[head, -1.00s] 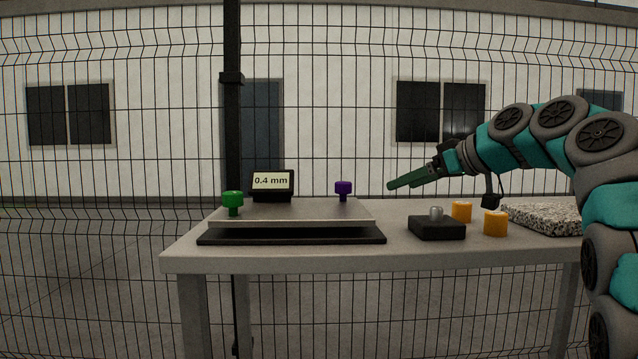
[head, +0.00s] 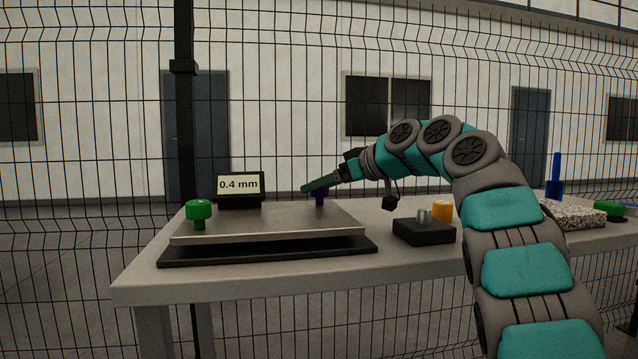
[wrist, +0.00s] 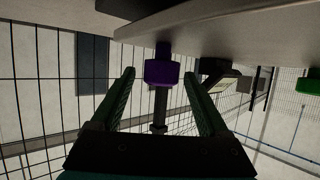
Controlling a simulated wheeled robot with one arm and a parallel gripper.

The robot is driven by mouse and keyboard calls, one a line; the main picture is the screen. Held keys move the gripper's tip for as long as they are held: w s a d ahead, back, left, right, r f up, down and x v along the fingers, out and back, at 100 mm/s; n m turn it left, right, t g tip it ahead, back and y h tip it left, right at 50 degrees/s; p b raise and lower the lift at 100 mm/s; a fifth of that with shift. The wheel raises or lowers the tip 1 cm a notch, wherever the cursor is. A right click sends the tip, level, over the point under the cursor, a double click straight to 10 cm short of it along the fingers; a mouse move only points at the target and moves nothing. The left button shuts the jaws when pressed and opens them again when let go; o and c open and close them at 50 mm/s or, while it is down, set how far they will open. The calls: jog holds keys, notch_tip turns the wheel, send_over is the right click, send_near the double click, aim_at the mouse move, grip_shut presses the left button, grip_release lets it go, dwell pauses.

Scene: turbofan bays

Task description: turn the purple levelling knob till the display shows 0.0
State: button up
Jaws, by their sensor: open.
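The purple knob (head: 321,197) stands at the back right of a levelling plate (head: 270,222), partly hidden by my gripper. The display (head: 238,184) behind the plate reads 0.4 mm. My gripper (head: 305,188) reaches in from the right at the knob's height. In the wrist view the purple knob (wrist: 162,73) lies between the two green fingers of my open gripper (wrist: 158,74), with a visible gap on each side. The plate also shows there (wrist: 225,28), and the view looks turned over.
A green knob (head: 199,211) stands at the plate's left corner. To the right are a black block with a metal peg (head: 424,231), an orange cylinder (head: 442,210), a speckled slab (head: 572,215), a blue upright object (head: 555,178) and a green item (head: 609,208). Wire fence stands behind.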

jog(key=shift+w+a+f, duration=0.2)
jog(key=shift+w+a, duration=0.1)
jog(key=shift+a, duration=0.1)
grip_shut()
dwell(0.4)
